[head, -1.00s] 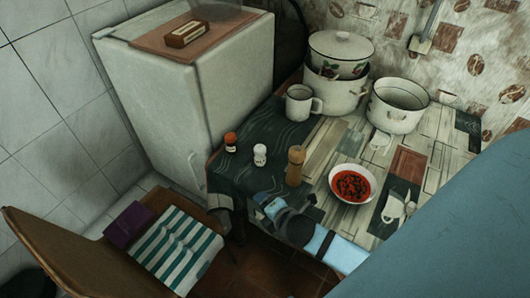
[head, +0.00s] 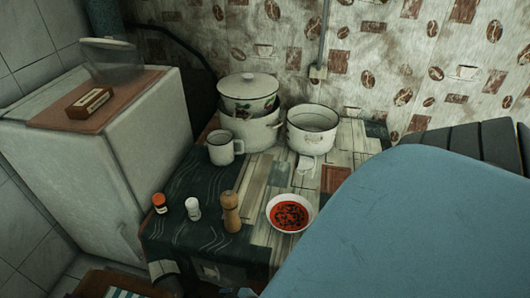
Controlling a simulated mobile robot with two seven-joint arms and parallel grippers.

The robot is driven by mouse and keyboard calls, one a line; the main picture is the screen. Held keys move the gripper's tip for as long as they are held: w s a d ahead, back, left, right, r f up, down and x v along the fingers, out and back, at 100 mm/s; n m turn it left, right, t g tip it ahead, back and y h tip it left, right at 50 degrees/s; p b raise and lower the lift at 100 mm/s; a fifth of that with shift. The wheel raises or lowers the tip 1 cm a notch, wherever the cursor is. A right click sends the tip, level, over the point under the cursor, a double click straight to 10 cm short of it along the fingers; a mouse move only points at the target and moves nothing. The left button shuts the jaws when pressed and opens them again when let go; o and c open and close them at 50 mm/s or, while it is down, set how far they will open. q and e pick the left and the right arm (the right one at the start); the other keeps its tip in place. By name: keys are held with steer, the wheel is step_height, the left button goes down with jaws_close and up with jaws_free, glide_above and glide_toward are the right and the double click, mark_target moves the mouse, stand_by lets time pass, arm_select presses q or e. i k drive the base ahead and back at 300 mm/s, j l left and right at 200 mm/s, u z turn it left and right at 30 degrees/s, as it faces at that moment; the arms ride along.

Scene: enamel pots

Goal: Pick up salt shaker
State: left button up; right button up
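The likely salt shaker is a small white shaker (head: 193,209) standing upright near the front left of the table in the head view. A small jar with an orange-red lid (head: 159,203) stands to its left. A wooden mill (head: 231,212) stands to its right. The white shaker is apart from both, and nothing touches it. Neither of my grippers shows in this view. A large blue part of mine (head: 400,230) covers the lower right and hides the table there.
Behind the shaker are a white mug (head: 225,148), stacked enamel pots (head: 249,130) and an open pot (head: 312,128). A bowl of red soup (head: 290,213) stands right of the mill. A white fridge (head: 150,140) borders the left. The dark cloth (head: 195,180) around the shaker has free room.

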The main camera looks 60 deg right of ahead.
mark_target(194, 211)
steer(key=i+z, duration=0.15)
steer(key=z, duration=0.65)
